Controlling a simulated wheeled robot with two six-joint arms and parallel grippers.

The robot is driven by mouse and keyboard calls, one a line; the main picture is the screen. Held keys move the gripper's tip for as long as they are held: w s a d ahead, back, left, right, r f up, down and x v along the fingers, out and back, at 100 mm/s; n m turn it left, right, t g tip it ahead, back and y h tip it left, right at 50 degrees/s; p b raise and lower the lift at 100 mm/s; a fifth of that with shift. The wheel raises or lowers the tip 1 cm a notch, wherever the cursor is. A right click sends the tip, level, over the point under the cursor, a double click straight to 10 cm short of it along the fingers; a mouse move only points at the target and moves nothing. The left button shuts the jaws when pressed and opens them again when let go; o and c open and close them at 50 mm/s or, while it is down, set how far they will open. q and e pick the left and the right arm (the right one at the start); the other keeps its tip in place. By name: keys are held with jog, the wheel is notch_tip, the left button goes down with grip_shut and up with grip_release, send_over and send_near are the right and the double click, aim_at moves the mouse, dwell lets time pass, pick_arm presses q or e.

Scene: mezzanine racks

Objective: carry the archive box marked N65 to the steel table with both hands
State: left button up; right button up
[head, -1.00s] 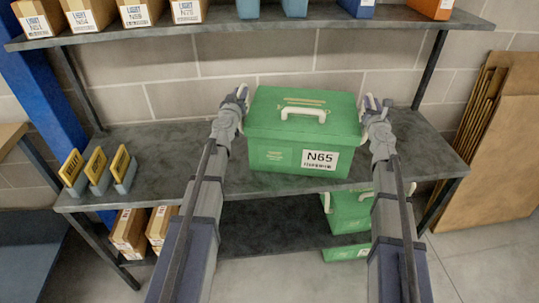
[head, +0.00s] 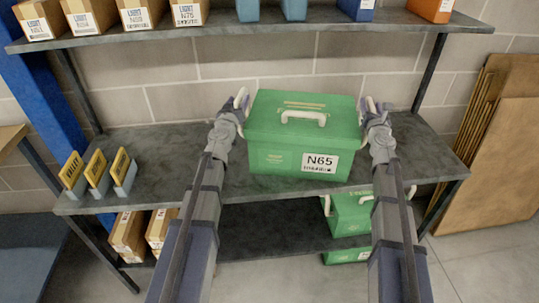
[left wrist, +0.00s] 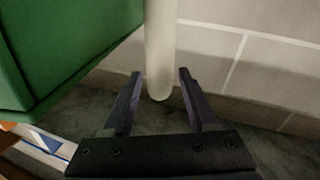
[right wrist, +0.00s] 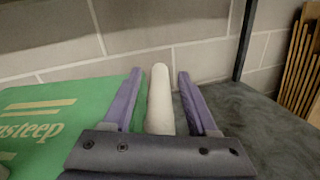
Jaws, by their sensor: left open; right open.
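The green archive box marked N65 (head: 303,135) sits upright on the middle shelf, its label facing me and a white handle on its lid. It has a white side handle at each end. My left gripper (head: 238,103) is open at the box's left end. In the left wrist view, the white left handle (left wrist: 160,55) stands between the open fingers (left wrist: 158,95). My right gripper (head: 374,106) is open at the right end. In the right wrist view, the white right handle (right wrist: 160,100) lies between its open fingers (right wrist: 159,90). The steel table is not identifiable here.
The middle shelf (head: 420,150) has card holders (head: 97,172) at its left. Cartons (head: 137,14) and bins stand on the upper shelf. More green boxes (head: 350,213) and cartons (head: 128,232) are on the lower shelf. Flat cardboard (head: 500,150) leans at the right.

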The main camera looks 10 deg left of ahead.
pick_arm(q)
jog(key=s, duration=0.8)
jog(key=shift+s, duration=0.15)
pick_arm(e)
jog(key=s, duration=1.2)
pick_arm(q)
jog(key=shift+s+a, duration=0.1)
jog(key=s+a, duration=0.1)
jog(key=s, duration=0.4)
jog(key=shift+s+a, duration=0.35)
jog(key=shift+s, duration=0.05)
pick_arm(e)
jog(key=shift+s, duration=0.1)
jog(key=s+d, duration=0.1)
jog(key=s, duration=0.4)
jog(key=shift+s+d, duration=0.3)
jog(key=shift+s, duration=0.1)
